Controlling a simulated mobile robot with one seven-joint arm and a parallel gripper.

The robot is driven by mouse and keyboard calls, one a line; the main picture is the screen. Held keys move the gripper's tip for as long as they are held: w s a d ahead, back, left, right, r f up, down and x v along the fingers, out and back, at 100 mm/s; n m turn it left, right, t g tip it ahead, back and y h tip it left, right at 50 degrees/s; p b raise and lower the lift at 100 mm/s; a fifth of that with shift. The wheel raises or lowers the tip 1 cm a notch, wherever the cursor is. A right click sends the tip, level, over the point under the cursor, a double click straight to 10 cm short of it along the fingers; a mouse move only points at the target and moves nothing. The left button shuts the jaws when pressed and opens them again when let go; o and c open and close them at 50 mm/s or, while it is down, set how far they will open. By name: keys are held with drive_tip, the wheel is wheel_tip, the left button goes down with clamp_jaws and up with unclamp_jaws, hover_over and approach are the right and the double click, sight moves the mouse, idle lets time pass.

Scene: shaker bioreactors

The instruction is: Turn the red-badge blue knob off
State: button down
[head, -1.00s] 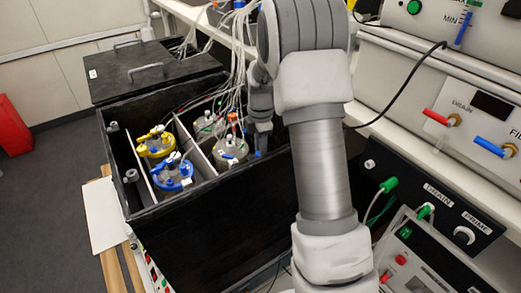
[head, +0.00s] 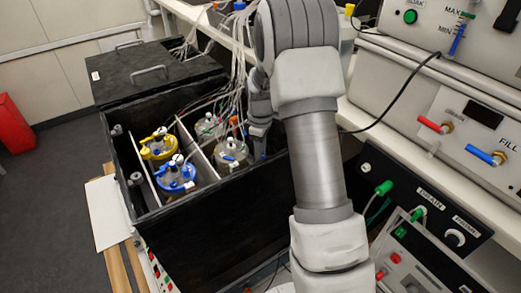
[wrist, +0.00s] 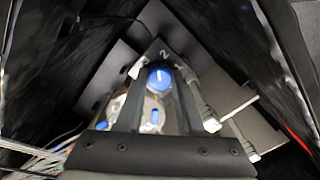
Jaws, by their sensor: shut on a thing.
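A blue knob (wrist: 159,78) with a white line on its face shows in the wrist view, with white numerals on the dark panel around it. My gripper (wrist: 159,72) has its two dark fingers on either side of this knob and is shut on it. No red badge can be made out beside it. In the head view my gripper (head: 258,140) is low inside the right side of the black box (head: 225,225), partly hidden by my arm and tubing. The knob is hidden in the head view.
Yellow-topped (head: 158,146) and blue-topped (head: 175,174) vessels stand in the box's left part. Clear-lidded vessels (head: 232,155) stand close to my gripper. White tubes (head: 238,65) hang over the back. A control panel (head: 425,195) with cables lies right of my arm.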

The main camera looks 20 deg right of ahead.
drive_tip(key=m+p, duration=0.2)
drive_tip(key=m, duration=0.5)
drive_tip(key=shift+r, duration=0.1)
drive_tip(key=m+p, duration=0.2)
drive_tip(key=m, duration=0.4)
drive_tip(key=shift+m, duration=0.4)
drive_tip(key=m+p, duration=0.2)
drive_tip(key=m, duration=0.5)
drive_tip(key=m+p, duration=0.1)
drive_tip(key=m, duration=0.2)
drive_tip(key=shift+a+m, duration=0.1)
drive_tip(key=shift+m, duration=0.3)
drive_tip(key=shift+m+p, duration=0.8)
drive_tip(key=shift+m, duration=0.8)
drive_tip(key=shift+w, duration=0.1)
drive_tip(key=c, duration=0.5)
unclamp_jaws()
drive_tip(key=shift+c, duration=0.2)
